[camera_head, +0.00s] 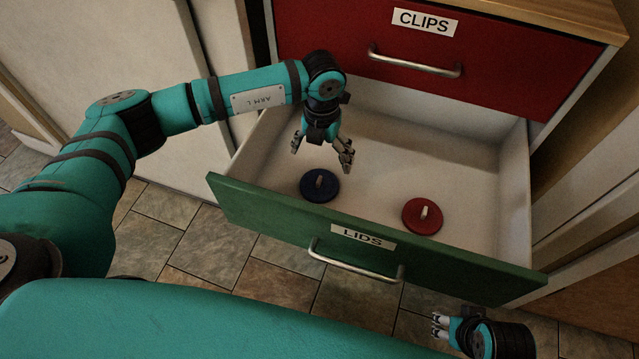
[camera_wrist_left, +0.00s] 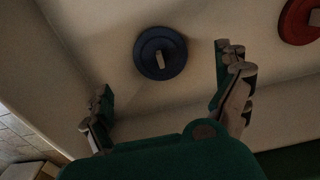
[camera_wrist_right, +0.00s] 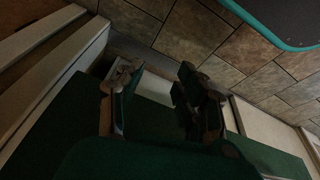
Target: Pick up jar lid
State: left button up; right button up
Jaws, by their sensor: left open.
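A blue round lid (camera_head: 319,186) with a pale upright handle lies in the open drawer labelled LIDS, towards its left. A red round lid (camera_head: 422,216) with a similar handle lies to its right. My left gripper (camera_head: 321,155) hangs above the drawer floor, near and a little above the blue lid in the picture, open and empty. In the left wrist view, the blue lid (camera_wrist_left: 160,53) shows beyond and between the spread fingers; part of the red lid (camera_wrist_left: 301,20) shows at the right edge. My right gripper (camera_head: 438,325) is outside the drawer, with fingers apart and empty.
The open drawer (camera_head: 272,211) has a green front with a metal handle (camera_head: 355,265). A red drawer (camera_head: 500,50) labelled CLIPS is shut above it. The drawer floor around the lids is clear. Tiled floor (camera_head: 215,260) lies in front.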

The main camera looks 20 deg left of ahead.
aim_at(320, 178)
pick_arm(q)
notch_tip(320, 178, down, 4)
jog(key=shift+f+b, duration=0.25)
jog(key=shift+b, duration=0.05)
jog(key=f, duration=0.3)
jog(key=f+b, duration=0.1)
jog(key=shift+s+a+f, duration=0.1)
jog(key=shift+s+f, duration=0.15)
jog(key=shift+f, duration=0.15)
jog(key=shift+r, duration=0.1)
jog(key=c, duration=0.7)
pick_arm(e)
jog(key=shift+v, duration=1.65)
